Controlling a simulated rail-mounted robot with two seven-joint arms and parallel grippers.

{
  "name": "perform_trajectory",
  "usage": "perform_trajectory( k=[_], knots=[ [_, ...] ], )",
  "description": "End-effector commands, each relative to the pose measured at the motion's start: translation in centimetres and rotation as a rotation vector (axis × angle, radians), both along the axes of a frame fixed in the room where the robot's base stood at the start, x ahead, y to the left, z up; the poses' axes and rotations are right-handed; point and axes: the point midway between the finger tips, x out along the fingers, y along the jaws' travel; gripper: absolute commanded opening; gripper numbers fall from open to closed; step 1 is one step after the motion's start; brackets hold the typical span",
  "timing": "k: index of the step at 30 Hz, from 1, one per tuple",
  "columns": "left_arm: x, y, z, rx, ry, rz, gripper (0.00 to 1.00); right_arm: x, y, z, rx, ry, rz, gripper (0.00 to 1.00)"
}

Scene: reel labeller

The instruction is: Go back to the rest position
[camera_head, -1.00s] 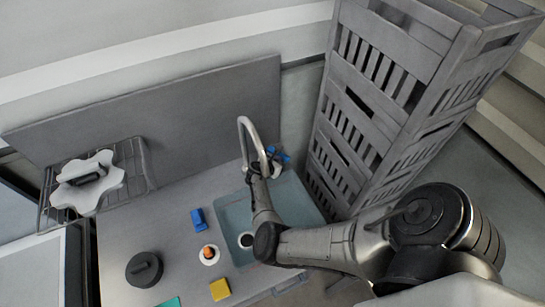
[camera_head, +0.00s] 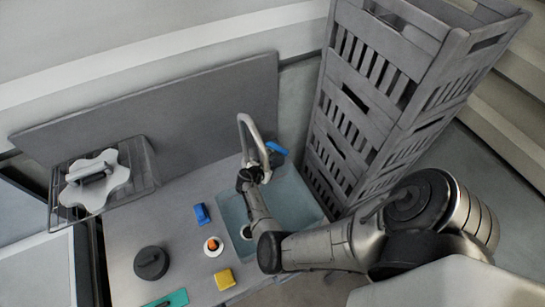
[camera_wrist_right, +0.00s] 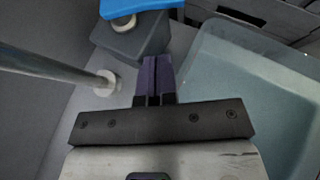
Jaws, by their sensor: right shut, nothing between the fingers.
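My right gripper (camera_head: 249,176) is beside the tap at the back left of the sink, with my forearm reaching over the sink. In the right wrist view its two dark fingers (camera_wrist_right: 155,78) are shut together with nothing between them. They point toward a grey box with a blue top (camera_wrist_right: 135,30), with no object held. In the head view the blue part (camera_head: 276,148) of that thing shows just right of the tap. My left gripper is not in view.
The curved tap (camera_head: 250,128) stands close to my right gripper, behind the sink (camera_head: 296,200). Stacked grey crates (camera_head: 372,110) rise to the right. The counter holds a blue block (camera_head: 202,214), a yellow block (camera_head: 224,279), a black round object (camera_head: 151,263) and a wire rack (camera_head: 140,165).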

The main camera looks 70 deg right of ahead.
Motion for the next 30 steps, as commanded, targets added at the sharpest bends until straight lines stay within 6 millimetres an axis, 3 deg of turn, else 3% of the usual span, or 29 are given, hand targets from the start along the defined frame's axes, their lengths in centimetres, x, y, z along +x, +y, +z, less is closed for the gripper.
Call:
perform_trajectory(
  k=[1,3,12,30],
  knots=[
    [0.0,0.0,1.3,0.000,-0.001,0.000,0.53,0.0,0.9,1.1,0.000,0.003,0.002,0.00],
    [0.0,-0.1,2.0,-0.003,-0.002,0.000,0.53,0.2,2.0,1.7,0.000,0.003,0.002,0.00],
    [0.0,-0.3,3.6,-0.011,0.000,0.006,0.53,0.7,5.1,3.2,0.000,0.001,0.000,0.00],
    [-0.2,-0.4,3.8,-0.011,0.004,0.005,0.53,0.9,5.8,3.5,-0.001,0.001,-0.002,0.00]
  ],
)
